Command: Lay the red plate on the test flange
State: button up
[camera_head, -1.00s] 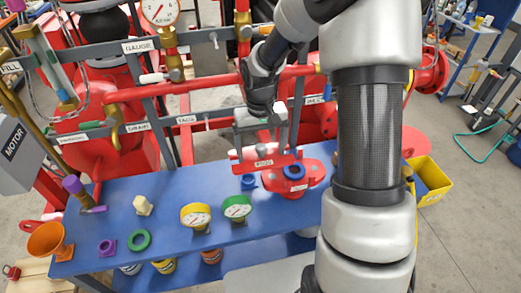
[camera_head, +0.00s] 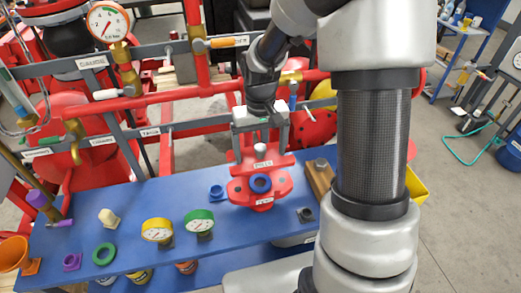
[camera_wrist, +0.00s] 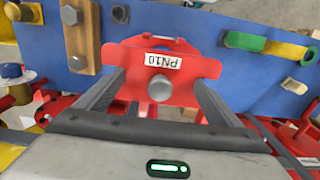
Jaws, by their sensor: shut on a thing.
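The red plate (camera_head: 246,163) has a white label and a grey knob. My gripper (camera_head: 262,122) is shut on it and holds it tilted. In the head view it appears just behind the opening of the red test flange (camera_head: 240,190), which has a blue ring in its middle. The flange stands on the blue bench. I cannot tell whether plate and flange touch. In the wrist view the plate (camera_wrist: 130,62) lies between my two fingers, its label reading PN10 upside down. It hides most of the flange there.
Red pipework runs behind.

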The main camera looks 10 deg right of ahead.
jog(key=b, duration=0.4)
send_over(260, 182)
jog(key=shift+w+f, duration=0.1)
jog(key=shift+f, duration=2.85)
jog(key=shift+f+b, duration=1.85)
jog(key=shift+f, duration=0.35)
jog(key=o, duration=1.4)
jog(key=shift+c, duration=0.2)
notch_tip(260, 182, up, 17)
jog(key=shift+f+p, duration=0.1)
jog(key=shift+p, duration=0.4)
jog(key=shift+r, duration=0.55)
jog(key=s+r+t+p, duration=0.1)
jog(key=s+r, duration=0.3)
jog(key=s, duration=0.5)
jog(key=s+r+t+p, duration=0.1)
jog(key=s+r+t, duration=0.3)
jog(key=s, duration=0.5)
jog(key=shift+s+r+t+p, duration=0.25)
jog(key=shift+r+t+p, duration=0.05)
jog(key=shift+r+p, duration=0.1)
